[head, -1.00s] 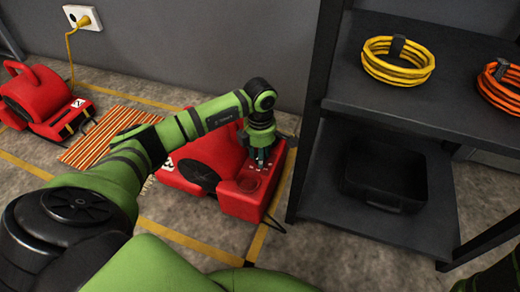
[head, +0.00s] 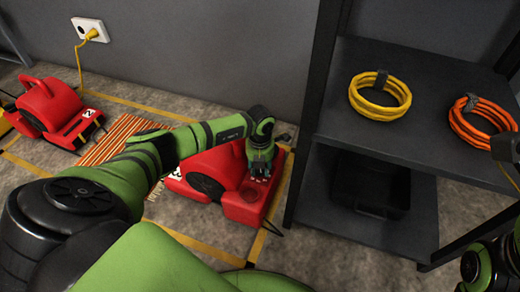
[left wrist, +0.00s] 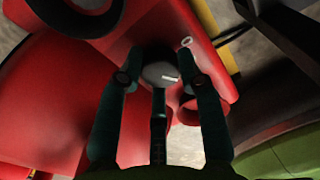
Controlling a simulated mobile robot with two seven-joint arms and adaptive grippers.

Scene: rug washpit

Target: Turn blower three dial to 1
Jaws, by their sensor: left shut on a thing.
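The red blower (head: 240,208) under my left gripper stands on the floor left of the shelf rack, with a partly hidden white number label on its side. My left gripper (head: 260,173) points down onto its control panel. In the left wrist view, the dial (left wrist: 158,73) is a dark round knob with a white mark on its right part. The left gripper's fingers (left wrist: 161,80) are shut around this dial, one on each side and a third below. The dial's scale numbers cannot be read. My right gripper is not clearly seen; only green and black arm parts show at the lower right.
A second red blower (head: 50,108) stands at the far left beside a striped rug (head: 115,140). The black shelf rack (head: 400,146) stands close on the right, with a yellow coil (head: 380,107), an orange coil (head: 470,128) and a black bin (head: 370,190). A wall socket (head: 88,29) is behind.

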